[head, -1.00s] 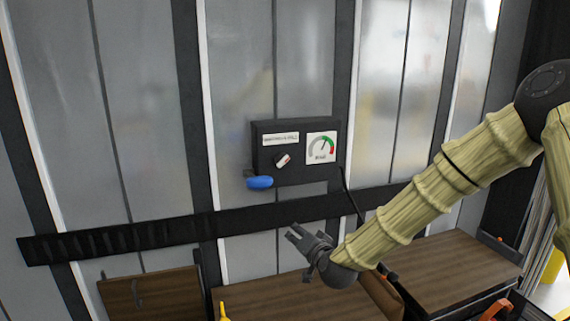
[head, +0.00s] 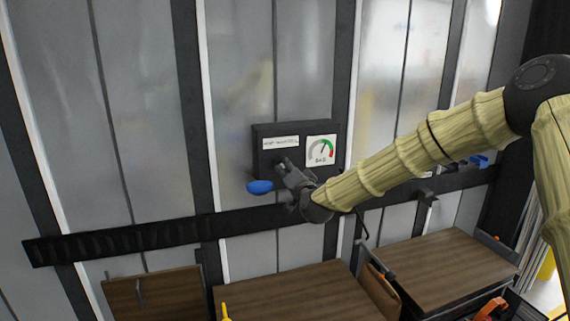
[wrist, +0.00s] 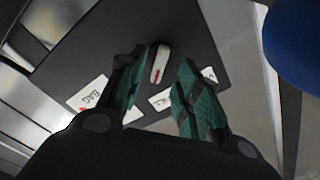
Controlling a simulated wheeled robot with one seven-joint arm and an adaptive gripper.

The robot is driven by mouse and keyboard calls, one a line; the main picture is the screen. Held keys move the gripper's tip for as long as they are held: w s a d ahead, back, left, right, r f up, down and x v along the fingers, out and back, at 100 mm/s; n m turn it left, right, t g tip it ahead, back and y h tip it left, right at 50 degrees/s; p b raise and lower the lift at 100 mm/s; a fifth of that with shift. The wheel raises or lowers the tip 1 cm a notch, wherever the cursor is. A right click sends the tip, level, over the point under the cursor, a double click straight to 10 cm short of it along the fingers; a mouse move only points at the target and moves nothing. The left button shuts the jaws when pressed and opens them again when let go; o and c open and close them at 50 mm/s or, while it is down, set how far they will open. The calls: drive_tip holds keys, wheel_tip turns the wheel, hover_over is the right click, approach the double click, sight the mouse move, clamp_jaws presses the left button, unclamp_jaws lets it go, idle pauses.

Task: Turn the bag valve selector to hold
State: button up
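The bag valve selector is a small white knob with a red line (wrist: 160,64) on a dark control panel (wrist: 185,30). In the head view the panel (head: 262,130) hangs on the wall, and my gripper hides the knob there. My gripper (head: 286,172) is in front of the panel. In the wrist view my gripper (wrist: 162,70) is open, with its two green-padded fingers on either side of the knob. Gaps show between pads and knob. I cannot tell how deep the knob sits between the tips. A label strip (head: 281,142) is above the knob, too blurred to read fully.
A round gauge (head: 321,150) marked BAG is on the panel's right. A blue handle (head: 260,187) sticks out at the panel's lower left; a large blue shape (wrist: 295,45) shows at the wrist view's right. A black rail (head: 150,236) runs below, with wooden surfaces (head: 300,295) lower down.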

drive_tip(key=shift+p+x, duration=0.45)
drive_tip(key=shift+x, duration=0.95)
clamp_jaws()
